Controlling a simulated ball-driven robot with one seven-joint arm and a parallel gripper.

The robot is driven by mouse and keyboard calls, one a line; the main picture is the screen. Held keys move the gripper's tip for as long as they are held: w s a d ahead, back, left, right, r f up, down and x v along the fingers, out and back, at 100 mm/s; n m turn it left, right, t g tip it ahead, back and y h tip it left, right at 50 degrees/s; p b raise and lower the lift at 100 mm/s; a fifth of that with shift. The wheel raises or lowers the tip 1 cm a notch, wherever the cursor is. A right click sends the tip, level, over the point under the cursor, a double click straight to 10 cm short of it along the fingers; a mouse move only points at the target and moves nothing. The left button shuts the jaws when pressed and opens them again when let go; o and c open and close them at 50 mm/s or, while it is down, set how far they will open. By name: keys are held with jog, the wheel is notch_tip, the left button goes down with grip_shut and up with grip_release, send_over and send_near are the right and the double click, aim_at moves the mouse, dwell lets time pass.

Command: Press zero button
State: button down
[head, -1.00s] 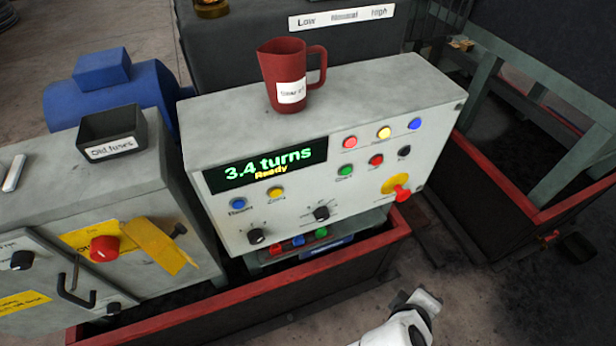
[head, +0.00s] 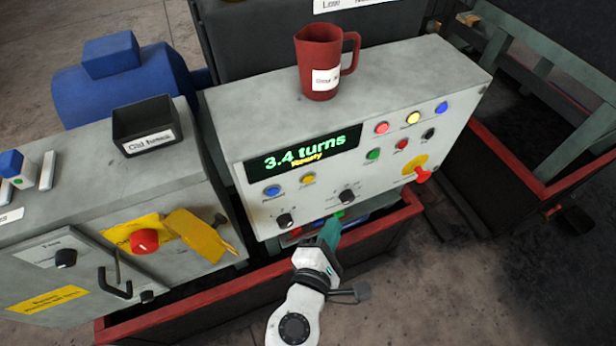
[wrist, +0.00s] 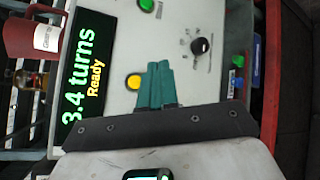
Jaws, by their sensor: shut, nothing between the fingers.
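The grey control panel (head: 440,108) has a display (head: 303,153) reading "3.4 turns" and "Ready". Below the display are a blue button (head: 272,191) and a yellow button (head: 308,180); their labels are too blurred now to read surely, though the yellow one's looks like "Zero". My gripper (head: 334,222) has teal fingers, shut and empty, in front of the panel's lower part. In the wrist view the yellow button (wrist: 134,82) lies just left of the closed fingertips (wrist: 154,66), beside the display (wrist: 82,70). No contact with the button shows. The blue button is not seen there.
Dark knobs (head: 347,197) and a red knob on a yellow plate (head: 422,174) project from the panel. A red jug (head: 320,60) stands on top. A red-rimmed trough (head: 200,304) runs below. A grey cabinet (head: 60,190) with a yellow flap stands left.

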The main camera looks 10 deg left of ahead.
aim_at(308, 179)
jog(key=w+a+b, duration=0.3)
jog(key=w+a, duration=0.1)
jog(key=w, duration=0.3)
jog(key=shift+w+a, duration=0.15)
jog(key=shift+a, duration=0.25)
jog(key=shift+w, duration=0.1)
dwell(2.0)
jog(key=shift+w+a, duration=0.2)
jog(key=shift+w, duration=0.05)
jog(key=shift+w+a, duration=0.25)
jog(key=shift+w, duration=0.1)
dwell(0.9)
jog(key=shift+s, duration=0.1)
jog(key=shift+s+d, duration=0.45)
jog(key=shift+s, duration=0.15)
